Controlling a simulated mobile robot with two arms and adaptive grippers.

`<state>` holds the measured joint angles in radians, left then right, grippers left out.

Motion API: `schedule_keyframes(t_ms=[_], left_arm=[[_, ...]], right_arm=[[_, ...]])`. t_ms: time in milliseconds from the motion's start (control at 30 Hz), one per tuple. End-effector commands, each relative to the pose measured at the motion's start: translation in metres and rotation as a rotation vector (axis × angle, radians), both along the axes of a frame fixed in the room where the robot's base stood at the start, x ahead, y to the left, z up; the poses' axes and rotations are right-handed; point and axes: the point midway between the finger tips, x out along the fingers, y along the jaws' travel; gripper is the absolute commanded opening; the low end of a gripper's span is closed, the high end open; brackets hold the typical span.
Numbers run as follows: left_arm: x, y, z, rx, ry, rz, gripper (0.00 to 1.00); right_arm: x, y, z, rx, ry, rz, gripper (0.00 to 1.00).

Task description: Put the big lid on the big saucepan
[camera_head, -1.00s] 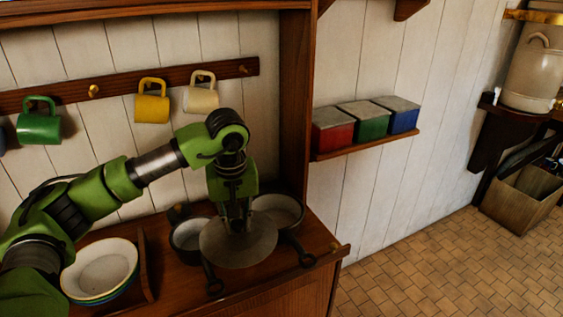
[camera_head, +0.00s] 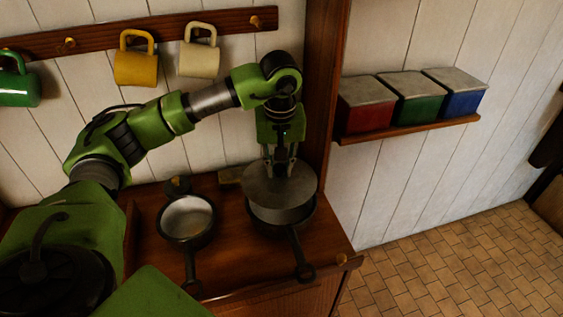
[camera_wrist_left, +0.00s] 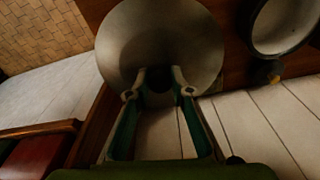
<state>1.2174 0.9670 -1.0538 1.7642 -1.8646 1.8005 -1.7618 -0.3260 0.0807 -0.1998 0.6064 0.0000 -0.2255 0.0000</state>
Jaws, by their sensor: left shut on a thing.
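The big lid (camera_head: 272,186) is a flat grey disc. My left gripper (camera_head: 281,160) points down and is shut at the lid's centre, on its grip, which the fingers hide. The big saucepan (camera_head: 287,226) is the dark, long-handled pan on the right of the counter. The lid is over it, covering most of its opening, and part of the pale inside shows below the lid's front edge. The lid looks held above the rim; the exact gap is unclear. The left wrist view shows the lid (camera_wrist_left: 160,32) beyond the fingers (camera_wrist_left: 158,88). My right gripper is out of view.
A smaller saucepan (camera_head: 187,217) stands uncovered to the left, with a small dark round item (camera_head: 177,186) behind it. A wooden post (camera_head: 322,100) rises close behind the big saucepan on the right. Mugs (camera_head: 137,62) hang above. Canisters (camera_head: 417,96) stand on a wall shelf.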

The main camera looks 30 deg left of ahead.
Motion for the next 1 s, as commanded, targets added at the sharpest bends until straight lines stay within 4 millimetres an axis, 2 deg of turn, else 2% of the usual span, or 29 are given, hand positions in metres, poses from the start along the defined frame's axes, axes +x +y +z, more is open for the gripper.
schedule_keyframes(t_ms=[100, 300, 367, 533, 767, 1000], left_arm=[[0.000, 0.000, -0.015, 0.000, -0.001, 0.000, 0.00], [0.000, 0.000, -0.035, 0.001, -0.002, 0.000, 0.00], [0.000, 0.000, -0.042, 0.001, -0.002, 0.000, 0.00], [0.001, 0.000, -0.055, 0.000, -0.003, 0.000, 0.00], [0.001, 0.000, -0.059, 0.000, -0.003, 0.000, 0.00], [0.001, 0.000, -0.058, 0.000, -0.003, 0.000, 0.00]], right_arm=[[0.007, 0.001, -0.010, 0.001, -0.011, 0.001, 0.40], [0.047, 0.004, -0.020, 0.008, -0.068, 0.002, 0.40], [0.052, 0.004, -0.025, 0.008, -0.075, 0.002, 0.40], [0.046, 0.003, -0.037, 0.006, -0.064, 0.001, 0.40], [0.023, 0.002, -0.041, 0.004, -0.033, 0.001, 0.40], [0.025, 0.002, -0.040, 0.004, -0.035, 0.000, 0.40]])
